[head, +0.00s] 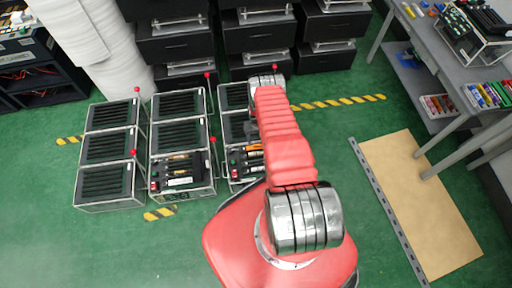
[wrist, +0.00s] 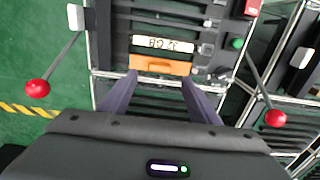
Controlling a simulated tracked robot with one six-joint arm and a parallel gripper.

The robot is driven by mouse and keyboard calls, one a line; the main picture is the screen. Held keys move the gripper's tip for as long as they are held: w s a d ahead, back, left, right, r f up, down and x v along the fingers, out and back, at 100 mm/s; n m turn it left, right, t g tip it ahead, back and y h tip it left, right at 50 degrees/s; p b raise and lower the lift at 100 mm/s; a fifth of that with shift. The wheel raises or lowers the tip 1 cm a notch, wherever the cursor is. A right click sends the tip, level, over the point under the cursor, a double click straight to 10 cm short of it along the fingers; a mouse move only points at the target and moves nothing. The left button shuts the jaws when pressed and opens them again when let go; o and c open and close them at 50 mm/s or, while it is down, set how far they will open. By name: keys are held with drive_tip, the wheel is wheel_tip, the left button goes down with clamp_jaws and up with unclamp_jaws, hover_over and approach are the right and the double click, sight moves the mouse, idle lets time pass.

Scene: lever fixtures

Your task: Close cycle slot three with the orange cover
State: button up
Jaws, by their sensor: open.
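The orange cover (wrist: 160,65) lies across a black slotted unit in the wrist view, just below a white label (wrist: 164,44) that reads upside down. A sliver of orange (head: 255,147) also shows beside my arm in the head view. My gripper (wrist: 159,78) is open, with a purple finger near each end of the cover. I cannot tell whether the fingers touch it. Dark slots run below the cover, between the fingers. In the head view my red arm hides most of the gripper. I cannot tell which slot is cycle slot three.
Red-knobbed levers (wrist: 37,88) and (wrist: 275,118) flank the unit in the wrist view. Framed racks of slotted panels (head: 107,147) stand to the left in the head view. Black drawers (head: 173,45) line the back, and a workbench (head: 455,60) stands right. Green floor is open at lower left.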

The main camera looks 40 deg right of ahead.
sight(257, 145)
drive_tip(key=shift+f, duration=0.15)
drive_tip(key=shift+s+f, duration=0.1)
drive_tip(key=shift+f, duration=2.35)
drive_tip(key=shift+c, duration=0.4)
drive_tip(key=c, duration=1)
drive_tip(key=shift+r, duration=0.1)
drive_tip(key=shift+r, duration=4.9)
